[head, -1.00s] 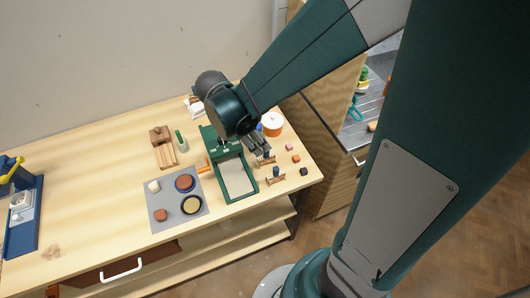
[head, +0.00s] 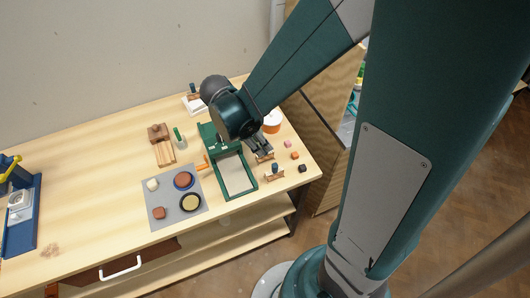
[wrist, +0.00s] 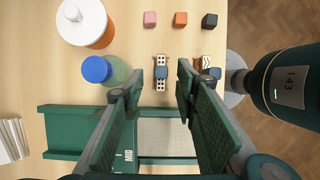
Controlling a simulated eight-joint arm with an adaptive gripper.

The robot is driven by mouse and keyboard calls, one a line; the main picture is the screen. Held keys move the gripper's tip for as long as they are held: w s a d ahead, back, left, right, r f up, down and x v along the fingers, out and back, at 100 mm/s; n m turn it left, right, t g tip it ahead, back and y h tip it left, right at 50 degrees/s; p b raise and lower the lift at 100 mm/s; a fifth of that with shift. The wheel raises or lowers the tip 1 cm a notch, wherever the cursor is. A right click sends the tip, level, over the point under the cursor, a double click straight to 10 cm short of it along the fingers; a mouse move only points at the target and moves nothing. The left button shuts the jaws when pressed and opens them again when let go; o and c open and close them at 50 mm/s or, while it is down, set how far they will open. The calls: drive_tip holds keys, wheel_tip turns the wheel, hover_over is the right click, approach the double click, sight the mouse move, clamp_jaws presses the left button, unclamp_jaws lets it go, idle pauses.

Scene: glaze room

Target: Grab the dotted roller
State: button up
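The dotted roller (wrist: 161,72) is a small cream piece with dark dots and a blue handle. It sits on the table, beyond and between my fingertips in the wrist view. It also shows in the head view (head: 265,158), partly covered by my gripper (head: 260,146). My gripper is open and empty in the wrist view (wrist: 157,82), its two green fingers wide apart. A similar roller with wavy lines (wrist: 206,62) stands to the right, just beyond the right finger; it also shows in the head view (head: 273,175).
Pink (wrist: 150,19), orange (wrist: 181,19) and black (wrist: 210,21) cubes lie beyond the rollers. A blue-capped bottle (wrist: 97,69) and a white-lidded orange jar (wrist: 101,33) stand left. The green slab press (head: 254,183) is close by. The table edge is right in the wrist view.

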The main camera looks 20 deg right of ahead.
drive_tip(key=shift+x, duration=2.4)
drive_tip(key=shift+s, duration=0.1)
drive_tip(key=shift+c, duration=0.6)
clamp_jaws()
